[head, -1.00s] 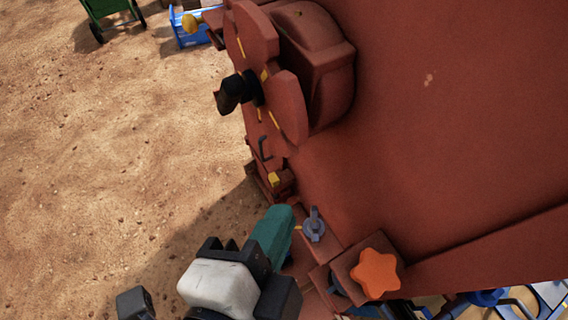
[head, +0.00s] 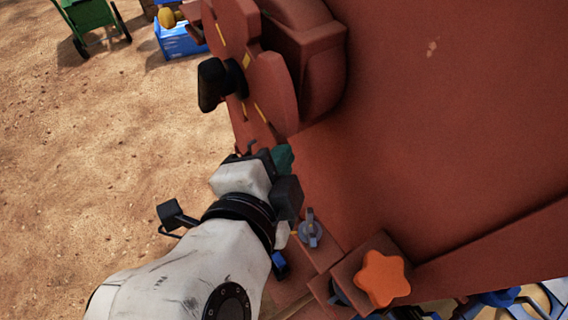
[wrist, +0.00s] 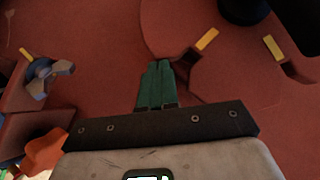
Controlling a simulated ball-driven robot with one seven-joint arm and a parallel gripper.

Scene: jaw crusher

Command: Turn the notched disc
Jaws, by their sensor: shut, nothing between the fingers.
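The notched disc (head: 276,92) is a red-brown wheel with wide notches and yellow marks, on the side of the red crusher body. A black knob (head: 211,84) sticks out from its middle. In the wrist view the disc (wrist: 225,75) fills the right side, with a notch close to my fingertips. My gripper (head: 284,155) has teal fingers and is below the disc in the head view. In the wrist view my gripper (wrist: 159,66) is shut and empty, its fingers together beside the disc's edge. I cannot tell whether they touch it.
A grey wing-shaped knob (head: 311,230) and an orange star knob (head: 383,278) sit on the machine below my gripper. The large red wall (head: 440,130) closes off the right. Open sand lies left. A green cart (head: 90,22) and a blue crate (head: 180,40) stand far back.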

